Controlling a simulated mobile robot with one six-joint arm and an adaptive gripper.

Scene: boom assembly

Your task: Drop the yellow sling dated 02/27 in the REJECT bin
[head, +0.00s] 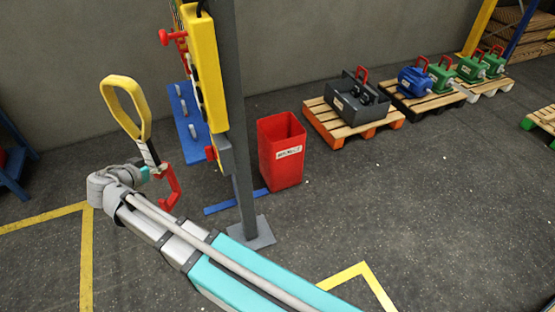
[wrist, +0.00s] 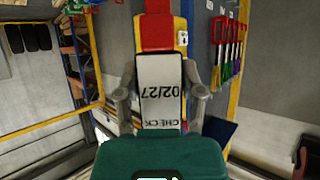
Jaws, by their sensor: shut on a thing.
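The yellow sling (head: 126,105) is held up in the head view, its loop on top and a red hook (head: 170,190) hanging lower. My gripper (head: 149,168) is shut on the sling's tag section. In the wrist view the white tag (wrist: 160,92) sits between my fingers and reads "02/27" and "CHECK" upside down, with a red part above it. The red REJECT bin (head: 282,165) stands on the floor to the right of the grey post, apart from the sling. Its top is open and its label faces front.
A grey post (head: 232,120) with a yellow panel (head: 204,65) stands between my gripper and the bin. Coloured slings (wrist: 226,48) hang in the wrist view. Pallets (head: 340,130) with a grey box and motors stand at the back right. The floor in front is clear.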

